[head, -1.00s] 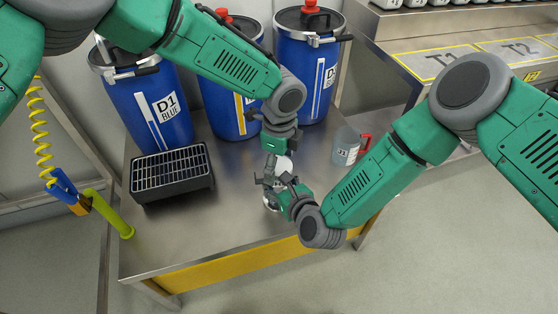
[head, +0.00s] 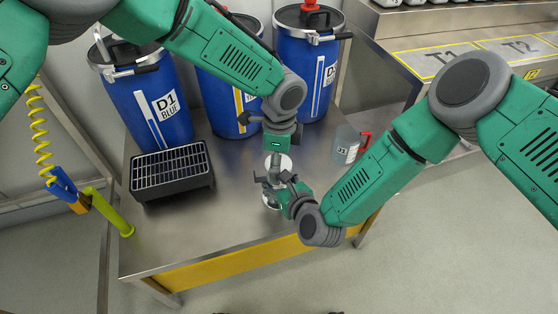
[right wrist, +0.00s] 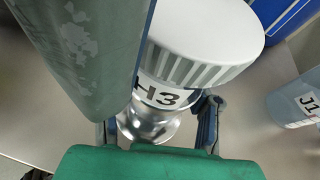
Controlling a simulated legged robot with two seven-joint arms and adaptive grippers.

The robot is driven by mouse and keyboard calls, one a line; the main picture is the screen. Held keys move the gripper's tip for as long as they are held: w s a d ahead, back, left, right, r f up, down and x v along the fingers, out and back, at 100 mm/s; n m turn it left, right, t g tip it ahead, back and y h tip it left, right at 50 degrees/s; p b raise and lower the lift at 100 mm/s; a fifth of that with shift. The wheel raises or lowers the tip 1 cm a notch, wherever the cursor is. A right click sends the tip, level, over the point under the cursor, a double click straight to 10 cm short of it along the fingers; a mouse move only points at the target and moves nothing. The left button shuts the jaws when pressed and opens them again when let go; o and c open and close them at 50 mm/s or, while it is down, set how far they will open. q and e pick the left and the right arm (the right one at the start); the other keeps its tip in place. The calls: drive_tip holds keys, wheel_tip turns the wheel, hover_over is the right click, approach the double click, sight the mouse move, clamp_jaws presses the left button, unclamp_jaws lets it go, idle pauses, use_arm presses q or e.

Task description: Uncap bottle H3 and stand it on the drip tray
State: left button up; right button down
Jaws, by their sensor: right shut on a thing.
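Bottle H3 (right wrist: 160,92) shows its label in the right wrist view, under a wide white ribbed cap (right wrist: 205,45). In the head view the white cap (head: 286,163) is partly hidden by my left gripper (head: 275,165), which points down over it. Whether the left jaws grip the cap is hidden. My right gripper (right wrist: 160,125) is shut around the bottle's lower, shiny part; it also shows in the head view (head: 271,186). The bottle is at the table's front middle. The drip tray (head: 180,193), a black box with an empty grate, stands on the left of the table.
Blue drums, one labelled D1 (head: 160,110), line the table's back. A clear jug J1 (head: 345,147) with a red handle stands right of the bottle. A yellow coiled hose (head: 40,130) hangs at left. Bare steel (head: 225,200) lies between bottle and tray.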

use_arm(q)
drive_tip(key=shift+r, duration=2.35)
drive_tip(key=shift+c, duration=0.3)
drive_tip(key=shift+s+r+m, duration=0.15)
drive_tip(key=shift+r+m, duration=0.1)
drive_tip(key=shift+m, duration=0.15)
wheel_tip(320, 180, up, 2)
drive_tip(key=shift+r+m, duration=0.15)
drive_tip(key=shift+m, duration=0.95)
drive_tip(key=shift+f, duration=3.75)
drive_tip(key=c, duration=1.2)
drive_tip(key=n, duration=0.3)
drive_tip(key=shift+c, duration=0.2)
